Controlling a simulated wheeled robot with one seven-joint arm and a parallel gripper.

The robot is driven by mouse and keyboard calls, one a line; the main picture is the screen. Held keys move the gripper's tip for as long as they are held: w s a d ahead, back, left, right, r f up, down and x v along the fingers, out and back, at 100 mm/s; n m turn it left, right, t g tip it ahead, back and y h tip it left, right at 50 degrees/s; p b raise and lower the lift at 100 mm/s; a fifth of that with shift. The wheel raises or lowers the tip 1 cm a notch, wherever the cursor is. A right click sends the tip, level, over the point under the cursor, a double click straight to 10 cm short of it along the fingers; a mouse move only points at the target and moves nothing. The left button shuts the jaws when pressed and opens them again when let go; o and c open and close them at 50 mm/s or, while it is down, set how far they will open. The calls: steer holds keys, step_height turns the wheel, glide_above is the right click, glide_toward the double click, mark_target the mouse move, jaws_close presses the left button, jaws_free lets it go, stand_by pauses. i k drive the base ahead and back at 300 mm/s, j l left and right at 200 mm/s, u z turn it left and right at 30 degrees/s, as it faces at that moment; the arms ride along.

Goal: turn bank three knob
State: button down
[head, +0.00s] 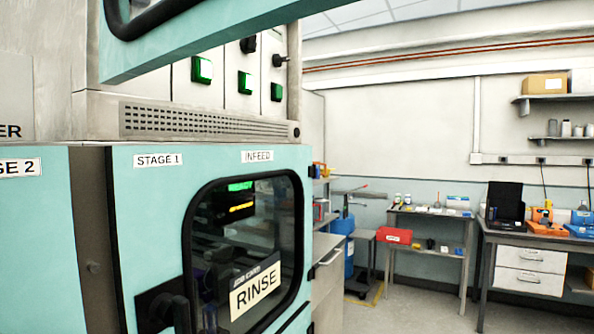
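Above the teal machine is a pale panel divided into upright sections. It carries three lit green switches, at left (201,69), middle (244,82) and right (276,91). A black knob (248,44) sits above the middle switch, partly cut off by a teal frame. Another black knob (278,60) sits above the right switch and sticks out to the left, seen from the side. Any knob above the left switch is hidden by the frame. No bank label is readable, so I cannot tell which knob is bank three. My gripper is not in view.
A raised teal frame (225,45) crosses the upper left, in front of the panel. Below is a teal door (150,215) labelled STAGE 1 and INFEED, with a RINSE window sign (256,288) and a dark handle (165,308). Benches and open floor (415,312) lie right.

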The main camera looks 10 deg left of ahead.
mark_target(248, 46)
steer(key=u, duration=1.25)
steer(key=i+l+u, duration=0.1)
steer(key=l, duration=0.25)
steer(key=i+l, duration=0.1)
steer(key=l, duration=0.25)
steer(key=i+l+u, duration=0.15)
steer(key=l, duration=0.2)
steer(key=l+u, duration=0.35)
steer(key=l, duration=0.4)
steer(key=k, duration=0.05)
